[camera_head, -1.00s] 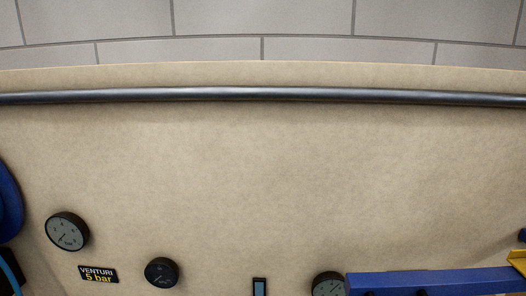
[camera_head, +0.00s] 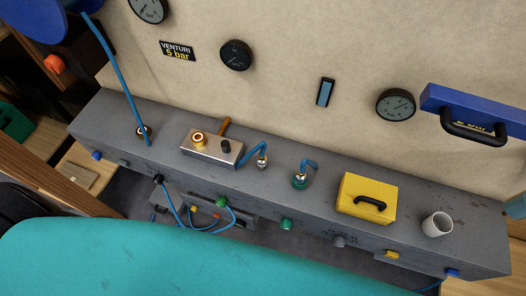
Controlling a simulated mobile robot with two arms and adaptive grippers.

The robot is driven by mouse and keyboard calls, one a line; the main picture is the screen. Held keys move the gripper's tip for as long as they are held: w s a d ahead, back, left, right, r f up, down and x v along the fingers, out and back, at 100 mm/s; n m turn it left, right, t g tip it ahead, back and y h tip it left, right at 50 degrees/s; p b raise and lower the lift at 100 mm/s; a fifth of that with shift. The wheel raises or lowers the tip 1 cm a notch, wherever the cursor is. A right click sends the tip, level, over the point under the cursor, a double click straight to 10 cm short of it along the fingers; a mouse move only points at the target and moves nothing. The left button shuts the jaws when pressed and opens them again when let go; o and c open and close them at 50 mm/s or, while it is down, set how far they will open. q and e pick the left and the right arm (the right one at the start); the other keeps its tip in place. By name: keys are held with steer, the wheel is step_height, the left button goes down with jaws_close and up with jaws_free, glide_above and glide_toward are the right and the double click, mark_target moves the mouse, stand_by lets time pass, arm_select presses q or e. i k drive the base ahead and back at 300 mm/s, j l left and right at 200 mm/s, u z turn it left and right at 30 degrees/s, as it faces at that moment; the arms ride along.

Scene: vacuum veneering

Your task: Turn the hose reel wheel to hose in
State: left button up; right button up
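A blue round shape, apparently the hose reel (camera_head: 32,20), is at the top left corner and is cut off by the frame edge. A blue hose (camera_head: 118,72) runs from beside it down to the grey bench, ending near a small dark and brass fitting (camera_head: 144,130). An orange knob (camera_head: 54,64) shows just below the blue shape; I cannot tell whether it belongs to the reel. No wheel markings can be read. Neither of my grippers is in view.
The grey bench ledge (camera_head: 300,207) carries a metal block with a brass fitting (camera_head: 212,147), a yellow box with a black handle (camera_head: 367,198) and a white cup (camera_head: 437,224). A teal surface (camera_head: 180,262) fills the front. Gauges and a "VENTURI 5 bar" sign (camera_head: 177,50) are on the back panel.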

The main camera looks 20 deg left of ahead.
mark_target(55, 64)
steer(key=u, duration=1.95)
steer(key=i+j+z, duration=0.15)
steer(key=z, duration=0.3)
steer(key=j+z, duration=0.25)
steer(key=z, duration=0.2)
steer(key=i+j+z, duration=0.2)
steer(key=j, duration=0.5)
steer(key=i+j+z, duration=0.1)
steer(key=j+z, duration=0.15)
steer(key=j, duration=0.5)
steer(key=j+z, duration=0.2)
steer(key=j, duration=0.55)
steer(key=i, duration=0.05)
